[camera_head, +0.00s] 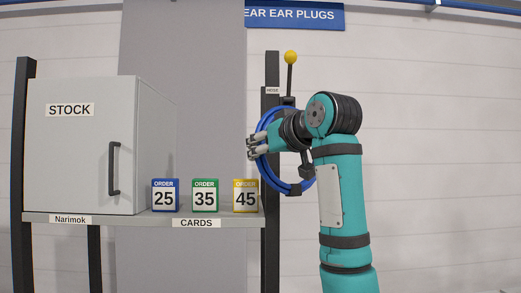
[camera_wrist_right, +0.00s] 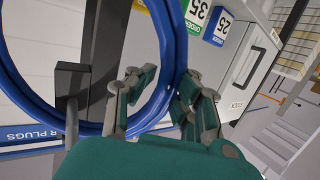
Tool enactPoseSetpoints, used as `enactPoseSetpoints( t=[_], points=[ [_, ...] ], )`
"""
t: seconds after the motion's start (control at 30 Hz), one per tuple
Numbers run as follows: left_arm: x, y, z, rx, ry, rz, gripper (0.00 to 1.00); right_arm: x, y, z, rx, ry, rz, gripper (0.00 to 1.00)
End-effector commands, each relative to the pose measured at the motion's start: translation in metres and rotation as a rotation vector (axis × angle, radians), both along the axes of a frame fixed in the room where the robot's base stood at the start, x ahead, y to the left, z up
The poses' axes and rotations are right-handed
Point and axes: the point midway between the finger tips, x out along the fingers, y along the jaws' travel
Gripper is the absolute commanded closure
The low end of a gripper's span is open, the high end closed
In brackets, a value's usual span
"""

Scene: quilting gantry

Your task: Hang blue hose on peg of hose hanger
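The blue hose (camera_head: 264,171) is a round coil in front of the dark post of the hose hanger (camera_head: 272,70). The hanger's peg (camera_head: 290,78) stands upright from a dark bracket and ends in a yellow ball. The coil's top lies near the bracket, partly behind my arm. In the right wrist view, the peg (camera_wrist_right: 72,122) crosses in front of the hose (camera_wrist_right: 22,82). My right gripper (camera_head: 252,147) is at the coil's left side; in the wrist view its fingers (camera_wrist_right: 164,82) are spread, with hose between them. My left gripper is out of view.
A grey stock cabinet (camera_head: 84,150) stands on a shelf (camera_head: 120,219) at the left. Three order card boxes, blue (camera_head: 166,195), green (camera_head: 205,195) and yellow (camera_head: 246,195), stand on that shelf beside the hanger post. The wall area right of my arm is clear.

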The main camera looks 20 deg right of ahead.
Motion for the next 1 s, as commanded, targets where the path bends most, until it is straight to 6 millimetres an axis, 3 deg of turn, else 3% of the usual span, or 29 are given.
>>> enactPoseSetpoints(
  t=[0.13, 0.47, 0.57, 1.0],
  points=[
    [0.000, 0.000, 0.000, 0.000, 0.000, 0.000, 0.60, 0.000, 0.000, 0.000, 0.000, 0.000, 0.000, 0.66],
    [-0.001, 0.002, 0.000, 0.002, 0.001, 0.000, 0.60, -0.004, -0.001, 0.000, 0.001, 0.001, 0.000, 0.66],
    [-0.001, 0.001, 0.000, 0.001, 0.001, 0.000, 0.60, -0.015, -0.004, 0.004, 0.000, -0.002, -0.001, 0.66],
    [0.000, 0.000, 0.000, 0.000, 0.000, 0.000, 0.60, -0.098, -0.023, 0.021, 0.001, -0.003, -0.001, 0.66]
  ],
)
